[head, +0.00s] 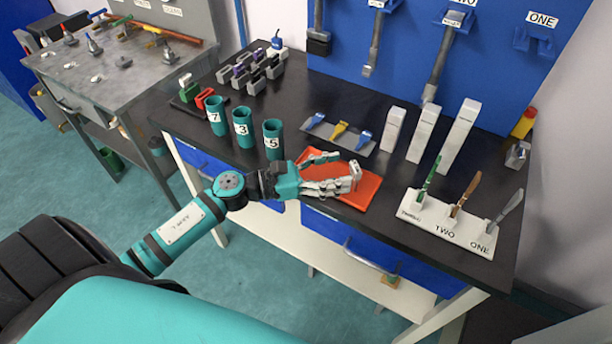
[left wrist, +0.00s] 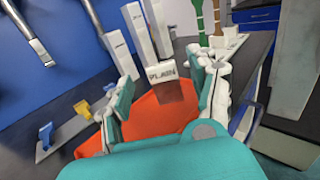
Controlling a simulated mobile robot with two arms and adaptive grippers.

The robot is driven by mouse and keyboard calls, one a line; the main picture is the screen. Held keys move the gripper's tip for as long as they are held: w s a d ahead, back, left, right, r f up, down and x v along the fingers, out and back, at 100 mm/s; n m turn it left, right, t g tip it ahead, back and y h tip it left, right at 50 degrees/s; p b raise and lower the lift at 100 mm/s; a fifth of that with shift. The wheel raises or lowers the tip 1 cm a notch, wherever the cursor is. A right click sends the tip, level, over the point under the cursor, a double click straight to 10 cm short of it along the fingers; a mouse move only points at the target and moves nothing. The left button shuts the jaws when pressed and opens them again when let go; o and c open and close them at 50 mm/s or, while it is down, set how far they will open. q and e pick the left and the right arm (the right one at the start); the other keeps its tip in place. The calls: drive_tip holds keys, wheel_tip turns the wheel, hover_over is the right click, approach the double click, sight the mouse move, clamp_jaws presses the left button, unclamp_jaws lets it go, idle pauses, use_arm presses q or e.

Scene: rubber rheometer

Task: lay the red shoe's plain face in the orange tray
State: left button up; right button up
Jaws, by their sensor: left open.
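The orange tray (head: 368,196) lies near the front edge of the black bench, and its floor also shows in the left wrist view (left wrist: 145,118). My left gripper (head: 350,180) is over the tray with its fingers spread and nothing between them. In the left wrist view a white label reading PLAIN (left wrist: 161,72) stands at the tray's far side, above a dark red-brown patch that I cannot identify for sure. A small red piece (head: 204,97), possibly the red shoe, stands at the bench's back left, beside a green one. My right gripper is not in view.
Green numbered cups (head: 243,127) stand left of the tray. Behind it are a grey rack (head: 338,134) with blue and yellow clips and upright white blocks (head: 421,134). A white holder (head: 447,222) with several handled tools stands to the right.

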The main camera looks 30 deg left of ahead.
use_arm(q)
drive_tip(key=b+v, duration=0.2)
drive_tip(key=v, duration=0.7)
